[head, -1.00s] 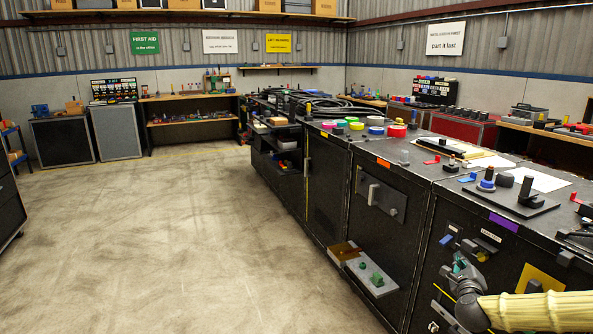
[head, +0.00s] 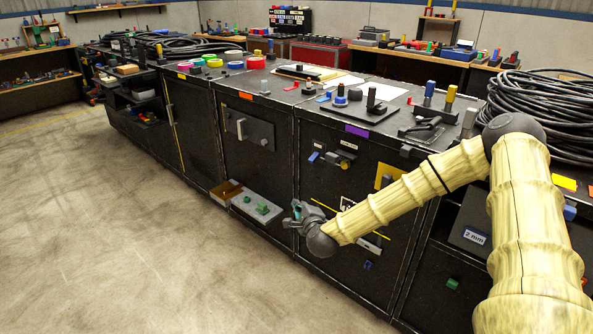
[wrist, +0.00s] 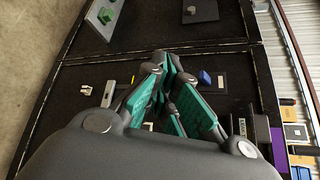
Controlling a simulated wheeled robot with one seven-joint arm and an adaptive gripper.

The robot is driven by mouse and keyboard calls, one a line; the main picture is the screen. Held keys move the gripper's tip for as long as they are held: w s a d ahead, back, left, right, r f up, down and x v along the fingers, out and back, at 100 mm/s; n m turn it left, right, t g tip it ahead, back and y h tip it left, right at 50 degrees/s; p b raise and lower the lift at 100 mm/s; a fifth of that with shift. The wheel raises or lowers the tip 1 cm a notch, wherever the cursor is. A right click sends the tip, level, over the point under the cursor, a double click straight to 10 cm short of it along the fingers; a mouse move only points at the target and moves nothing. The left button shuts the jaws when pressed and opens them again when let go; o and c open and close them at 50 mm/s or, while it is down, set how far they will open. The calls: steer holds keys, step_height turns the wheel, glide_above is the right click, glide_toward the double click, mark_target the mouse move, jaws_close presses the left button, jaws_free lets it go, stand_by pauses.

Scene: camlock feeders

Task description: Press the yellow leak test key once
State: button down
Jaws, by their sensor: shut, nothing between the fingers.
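A small yellow piece (head: 345,164) sits on the dark cabinet front in the head view, beside a grey part and below a white label (head: 349,146). I cannot read the label, so I cannot confirm this is the leak test key. My gripper (head: 297,218) is in front of the same cabinet, lower and to the left of the yellow piece, apart from it. In the wrist view my gripper (wrist: 168,62) has its teal-padded fingers closed together and empty. I cannot make out the yellow piece in the wrist view; the fingers and wrist hide part of the panel.
A blue lever (head: 314,157) is left of the yellow piece. A yellow plate (head: 388,172) is on its right, near my forearm. A low ledge with green parts (head: 262,208) juts out left of my gripper. The floor at left is clear.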

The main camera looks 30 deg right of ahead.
steer(key=s+a+f+n+g+y, duration=0.6)
steer(key=s+a+f+n, duration=0.7)
steer(key=s+a+f, duration=0.6)
steer(key=s+d+f+n+g+h, duration=0.1)
steer(key=s+f+n+g, duration=0.1)
steer(key=s, duration=0.8)
steer(key=s+d+f+n+g+h, duration=0.1)
steer(key=s+f+n+g, duration=0.2)
steer(key=s+n, duration=0.3)
steer(key=s+d+f+n+g+h, duration=0.1)
steer(key=s+n+g, duration=0.3)
steer(key=s, duration=1)
steer(key=shift+s+d+f, duration=0.3)
steer(key=shift+d+f, duration=0.1)
steer(key=shift+f, duration=0.5)
steer(key=shift+w+a, duration=0.1)
steer(key=shift+a, duration=0.1)
